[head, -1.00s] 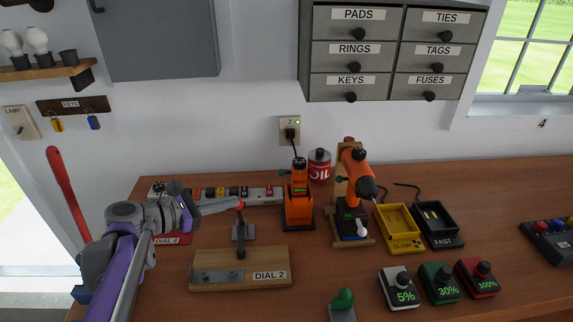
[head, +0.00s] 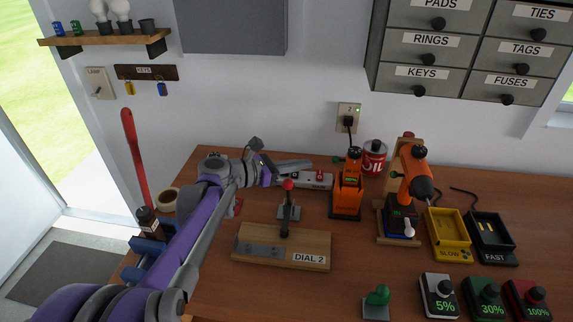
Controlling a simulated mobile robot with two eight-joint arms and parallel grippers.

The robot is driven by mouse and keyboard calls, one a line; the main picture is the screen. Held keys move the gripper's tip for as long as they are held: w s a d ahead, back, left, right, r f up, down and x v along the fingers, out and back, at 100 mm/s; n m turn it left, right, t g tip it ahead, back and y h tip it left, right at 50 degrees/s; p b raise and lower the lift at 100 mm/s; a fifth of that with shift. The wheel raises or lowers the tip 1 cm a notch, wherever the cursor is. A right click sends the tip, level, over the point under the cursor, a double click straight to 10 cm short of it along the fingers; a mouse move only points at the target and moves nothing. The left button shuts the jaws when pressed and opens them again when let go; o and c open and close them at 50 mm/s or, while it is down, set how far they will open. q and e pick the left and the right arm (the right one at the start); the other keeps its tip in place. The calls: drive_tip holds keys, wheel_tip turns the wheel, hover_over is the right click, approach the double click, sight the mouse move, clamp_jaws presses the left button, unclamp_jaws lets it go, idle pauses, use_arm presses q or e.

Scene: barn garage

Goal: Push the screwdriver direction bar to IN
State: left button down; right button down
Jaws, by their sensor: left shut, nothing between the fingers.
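The orange screwdriver (head: 412,178) stands upright in a wooden stand, with a black lower part and a dark nose pointing front right. A direction bar is too small to make out clearly on it. A second orange device (head: 348,192) with a small green display stands to its left, with a cable to the wall outlet. My left gripper (head: 311,164) is shut and empty, left of the orange device and behind the red-knobbed lever (head: 288,186). It hides part of the labelled strip (head: 318,180) at the wall. My right gripper is not in view.
A red oil can (head: 374,158) stands behind. Yellow SLOW (head: 448,252) and black FAST (head: 492,257) trays are at right.

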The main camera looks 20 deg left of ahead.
sight(341, 161)
use_arm(q)
drive_tip(key=x, duration=0.7)
drive_tip(key=shift+p, duration=0.4)
drive_tip(key=shift+w+d, duration=0.25)
drive_tip(key=shift+d, duration=0.75)
drive_tip(key=shift+a, duration=0.1)
